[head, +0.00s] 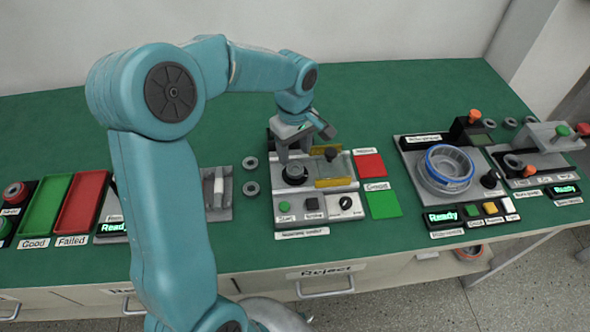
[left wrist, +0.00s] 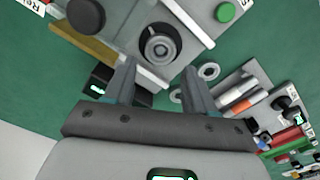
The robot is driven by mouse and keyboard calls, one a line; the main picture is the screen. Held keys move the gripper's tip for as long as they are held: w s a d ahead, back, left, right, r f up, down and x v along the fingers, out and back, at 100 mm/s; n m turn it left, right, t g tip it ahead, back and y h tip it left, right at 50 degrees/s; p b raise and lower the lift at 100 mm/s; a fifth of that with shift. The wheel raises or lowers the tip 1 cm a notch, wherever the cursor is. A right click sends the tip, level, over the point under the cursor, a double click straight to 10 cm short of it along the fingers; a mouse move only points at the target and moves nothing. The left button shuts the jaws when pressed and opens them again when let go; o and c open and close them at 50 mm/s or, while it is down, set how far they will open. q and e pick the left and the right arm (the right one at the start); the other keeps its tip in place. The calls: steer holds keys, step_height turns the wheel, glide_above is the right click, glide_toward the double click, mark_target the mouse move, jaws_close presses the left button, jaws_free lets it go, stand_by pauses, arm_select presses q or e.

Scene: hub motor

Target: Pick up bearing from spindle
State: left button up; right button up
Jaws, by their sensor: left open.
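The spindle (head: 294,174) is a dark round post on the grey bearing tester at the middle of the bench. In the left wrist view the spindle (left wrist: 160,45) shows from above, with a grey ring around its centre that looks like the bearing (left wrist: 159,47). My left gripper (head: 293,153) is open and points down over the spindle. In the left wrist view its fingertips (left wrist: 158,73) are apart, with nothing between them, and the spindle lies just beyond them. The exact height gap is hard to tell. My right gripper is not in view.
Two loose rings (head: 250,162) lie left of the tester. A black knob (head: 330,154) and yellow strips (head: 329,182) are close to the spindle. Red (head: 369,165) and green (head: 383,204) pads lie to the right. Another station (head: 446,170) stands further right.

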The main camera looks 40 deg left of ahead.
mark_target(294, 168)
arm_select(q)
step_height(294, 168, down, 5)
steer(key=shift+a+f, duration=0.1)
steer(key=shift+f, duration=0.1)
steer(key=c, duration=0.8)
steer(key=shift+r, duration=0.15)
step_height(294, 168, up, 20)
steer(key=p, duration=0.1)
steer(key=shift+p, duration=0.35)
